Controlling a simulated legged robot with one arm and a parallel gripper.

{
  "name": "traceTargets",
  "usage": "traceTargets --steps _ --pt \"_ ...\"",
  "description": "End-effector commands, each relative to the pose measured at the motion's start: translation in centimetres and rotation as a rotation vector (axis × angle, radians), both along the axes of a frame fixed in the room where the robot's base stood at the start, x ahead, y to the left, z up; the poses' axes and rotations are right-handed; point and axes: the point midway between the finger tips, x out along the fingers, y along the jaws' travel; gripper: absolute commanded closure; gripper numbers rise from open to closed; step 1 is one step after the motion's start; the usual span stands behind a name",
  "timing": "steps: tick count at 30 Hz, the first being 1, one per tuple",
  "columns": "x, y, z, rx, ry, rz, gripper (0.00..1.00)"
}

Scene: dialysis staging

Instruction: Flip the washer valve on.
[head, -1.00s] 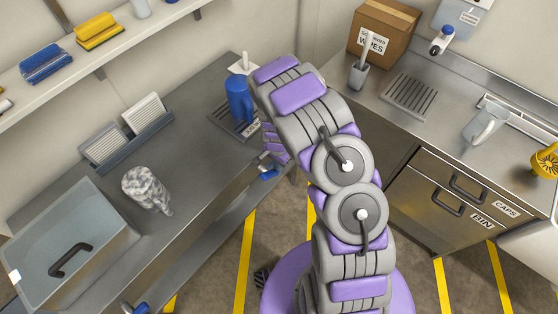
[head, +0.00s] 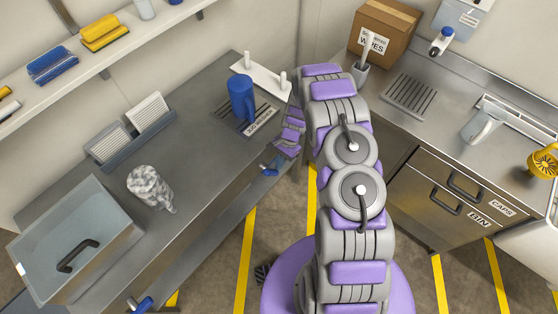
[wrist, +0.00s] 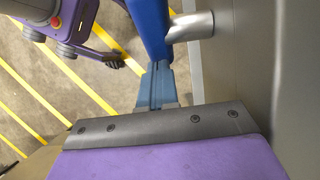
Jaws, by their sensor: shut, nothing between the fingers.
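A blue valve lever (wrist: 148,25) on a short metal stem (wrist: 190,27) sticks out from a grey panel in the wrist view. In the head view a blue handle (head: 271,171) shows below the front edge of the left counter, beside my gripper (head: 277,160). My gripper's fingers (wrist: 157,88) are shut and empty. Their tips are at the lower end of the lever; I cannot tell whether they touch it. A second blue handle (head: 143,305) with a metal end shows lower left on the same counter front.
The right counter (head: 440,115) holds a cardboard box (head: 384,30). Yellow-striped floor lies open between the counters.

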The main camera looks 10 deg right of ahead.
Motion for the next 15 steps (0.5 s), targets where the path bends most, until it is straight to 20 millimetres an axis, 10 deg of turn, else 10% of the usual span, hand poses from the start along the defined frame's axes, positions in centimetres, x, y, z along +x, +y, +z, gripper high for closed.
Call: traceTargets --steps 15 --pt "-0.1 0.0 -1.9 0.285 0.208 -0.001 1.0"
